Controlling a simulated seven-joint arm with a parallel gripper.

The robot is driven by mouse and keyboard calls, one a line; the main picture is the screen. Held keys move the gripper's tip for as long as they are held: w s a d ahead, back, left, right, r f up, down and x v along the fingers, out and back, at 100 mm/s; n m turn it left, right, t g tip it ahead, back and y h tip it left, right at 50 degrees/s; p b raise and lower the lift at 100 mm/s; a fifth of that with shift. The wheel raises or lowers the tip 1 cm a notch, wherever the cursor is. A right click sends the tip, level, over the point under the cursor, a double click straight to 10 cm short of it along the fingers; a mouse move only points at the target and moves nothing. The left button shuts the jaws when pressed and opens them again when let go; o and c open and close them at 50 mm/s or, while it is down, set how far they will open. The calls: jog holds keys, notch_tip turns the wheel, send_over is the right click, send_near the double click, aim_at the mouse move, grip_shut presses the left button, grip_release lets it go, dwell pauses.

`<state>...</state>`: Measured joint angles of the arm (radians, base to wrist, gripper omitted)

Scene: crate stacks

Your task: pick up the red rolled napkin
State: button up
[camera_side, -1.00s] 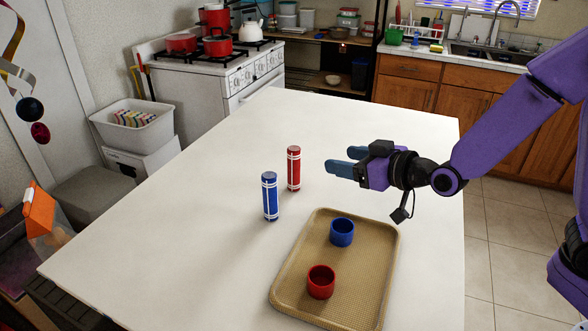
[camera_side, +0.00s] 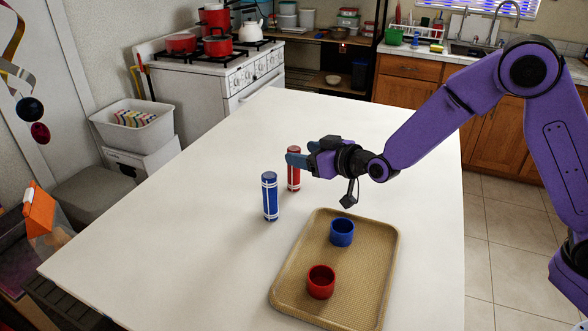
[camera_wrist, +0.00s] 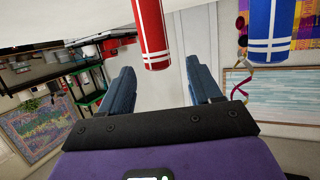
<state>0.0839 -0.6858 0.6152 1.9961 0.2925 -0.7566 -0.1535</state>
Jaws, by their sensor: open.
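The red rolled napkin (camera_side: 294,180) stands upright on the white table, with white bands, partly covered by my gripper in the side view. In the wrist view the red napkin (camera_wrist: 152,38) shows between and beyond the two open fingers. My gripper (camera_side: 298,156) is open and level, its fingers at the upper part of the red napkin; it also shows in the wrist view (camera_wrist: 160,85). A blue rolled napkin (camera_side: 270,197) stands upright to the left and nearer the camera; it shows at the right in the wrist view (camera_wrist: 270,32).
A tan tray (camera_side: 290,280) lies on the table (camera_side: 190,210) at the front right. A blue ring (camera_side: 342,233) and a red ring (camera_side: 320,282) stand on it. The table's left and far parts are clear.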

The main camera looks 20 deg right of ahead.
aim_at(294, 169)
jog(key=shift+d+f+x, duration=0.1)
jog(key=shift+f+x, duration=0.05)
jog(key=shift+x, duration=1.05)
jog(key=shift+d+f+x, duration=0.1)
jog(key=shift+f+x, duration=0.05)
jog(key=shift+x, duration=1.05)
jog(key=c, duration=1)
